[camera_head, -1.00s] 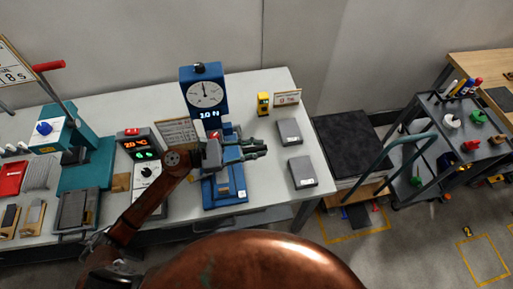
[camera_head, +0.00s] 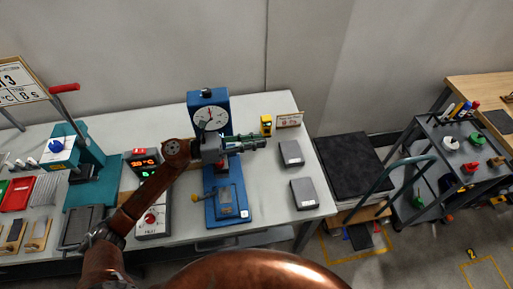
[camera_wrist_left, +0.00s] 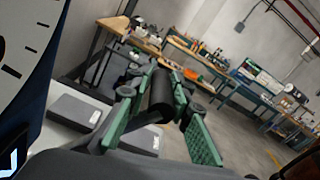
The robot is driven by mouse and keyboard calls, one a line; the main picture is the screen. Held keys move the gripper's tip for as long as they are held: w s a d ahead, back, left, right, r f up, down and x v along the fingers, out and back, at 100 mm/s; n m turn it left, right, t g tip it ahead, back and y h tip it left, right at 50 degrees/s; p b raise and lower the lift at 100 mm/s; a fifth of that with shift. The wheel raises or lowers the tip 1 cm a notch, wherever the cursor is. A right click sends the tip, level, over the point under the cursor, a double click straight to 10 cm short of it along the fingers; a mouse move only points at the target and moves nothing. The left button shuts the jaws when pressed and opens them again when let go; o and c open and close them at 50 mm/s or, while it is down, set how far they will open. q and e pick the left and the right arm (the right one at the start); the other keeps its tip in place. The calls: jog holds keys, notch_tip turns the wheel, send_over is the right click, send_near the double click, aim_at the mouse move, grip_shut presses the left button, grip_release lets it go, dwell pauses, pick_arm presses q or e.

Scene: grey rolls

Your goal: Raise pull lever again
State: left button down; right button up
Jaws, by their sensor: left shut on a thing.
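The blue pull tester (camera_head: 225,205) stands on the grey bench with a round white dial (camera_head: 210,117) at its top. My left gripper (camera_head: 252,143) is in front of the tester's column, just below and right of the dial, with its fingers pointing right. In the left wrist view the green-padded fingers (camera_wrist_left: 158,92) are shut around a dark cylindrical grip (camera_wrist_left: 161,97), which looks like the pull lever's handle. The rest of the lever is hidden by the gripper and my arm. My right gripper is in neither view.
A teal press (camera_head: 75,155) with a red-handled lever (camera_head: 64,88) stands at the left. A temperature controller (camera_head: 146,160) is beside my forearm. Two grey blocks (camera_head: 291,153) lie right of the tester. A tool cart (camera_head: 455,160) stands farther right.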

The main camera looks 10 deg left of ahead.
pick_arm(q)
jog(key=shift+f, duration=0.1)
jog(key=c, duration=1.8)
grip_release()
jog(key=v, duration=1.2)
jog(key=shift+c, duration=0.7)
